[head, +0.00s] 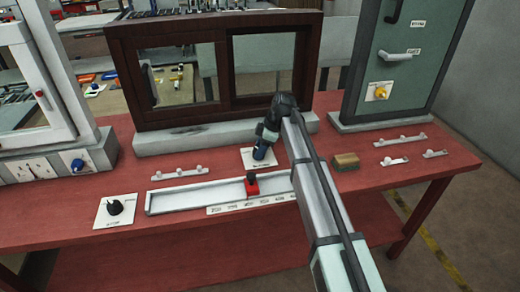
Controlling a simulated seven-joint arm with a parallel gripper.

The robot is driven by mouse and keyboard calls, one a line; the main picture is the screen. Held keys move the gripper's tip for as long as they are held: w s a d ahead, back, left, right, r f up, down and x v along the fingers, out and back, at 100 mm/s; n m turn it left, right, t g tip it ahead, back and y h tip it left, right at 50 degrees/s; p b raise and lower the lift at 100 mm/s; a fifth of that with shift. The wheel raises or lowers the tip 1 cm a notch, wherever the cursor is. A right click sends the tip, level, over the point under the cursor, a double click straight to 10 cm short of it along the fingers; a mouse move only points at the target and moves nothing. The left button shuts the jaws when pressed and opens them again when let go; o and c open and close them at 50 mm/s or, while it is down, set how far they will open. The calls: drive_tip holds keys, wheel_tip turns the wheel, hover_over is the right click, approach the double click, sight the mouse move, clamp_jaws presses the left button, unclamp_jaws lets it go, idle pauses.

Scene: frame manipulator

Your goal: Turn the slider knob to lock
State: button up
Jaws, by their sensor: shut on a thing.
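A slider track (180,199) lies on the red table with a red slider block (251,187) near its middle, topped by a dark knob. Behind it is a small white labelled plate (246,160), its text too small to read. My gripper (259,154) points down over this plate, shut on the knob there. The gripper mostly hides that knob, so its turn angle cannot be told. My arm reaches in from the lower right and covers the right part of the track.
A black knob on a white plate (115,209) sits at the front left. A dark wooden window frame (215,70) stands behind, a white cabinet (45,80) left and a green cabinet (405,65) right. A wooden block (345,162) and small handle strips (400,141) lie right of my arm.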

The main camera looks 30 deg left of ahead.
drive_tip(key=shift+w+n+h, duration=0.1)
drive_tip(key=shift+n+h, duration=0.2)
drive_tip(key=shift+n, duration=0.8)
drive_tip(key=shift+g, duration=0.4)
drive_tip(key=o, duration=1.1)
drive_tip(key=shift+c, duration=0.2)
drive_tip(key=v, duration=1.3)
drive_tip(key=shift+r, duration=0.4)
